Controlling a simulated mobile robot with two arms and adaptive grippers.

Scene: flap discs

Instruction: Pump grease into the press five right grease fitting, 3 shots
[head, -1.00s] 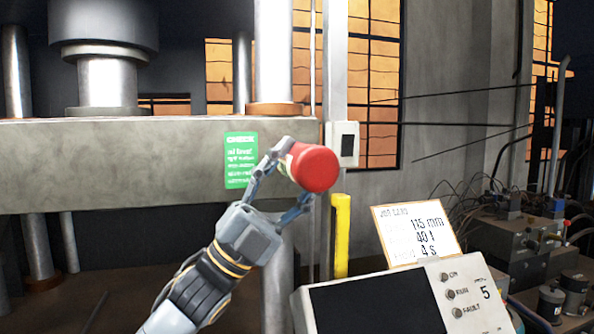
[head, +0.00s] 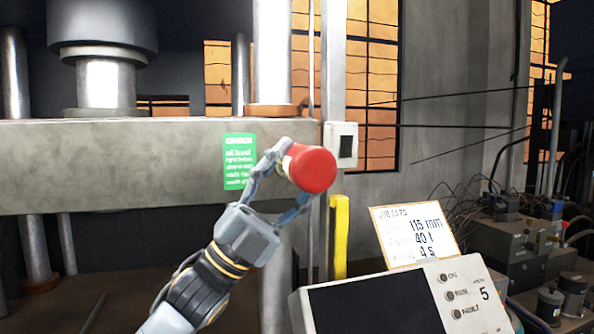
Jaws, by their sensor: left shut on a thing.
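My left gripper (head: 282,178) is shut on a red, round-ended cylindrical thing (head: 312,169), with a pale band on its left side. It is held up in front of the right end of the press's grey crossbeam (head: 110,165). I cannot tell whether the red thing touches the press. The control panel (head: 375,308) below right carries the number 5. No grease fitting can be made out; the gripper and red thing cover part of the beam's right end. My right gripper is not in view.
A green check label (head: 238,160) is on the beam. A yellow post (head: 340,235) stands right of the gripper. A job card (head: 414,234) stands above the panel. Hydraulic blocks with hoses (head: 510,245) fill the right side. A grey switch box (head: 341,144) is behind.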

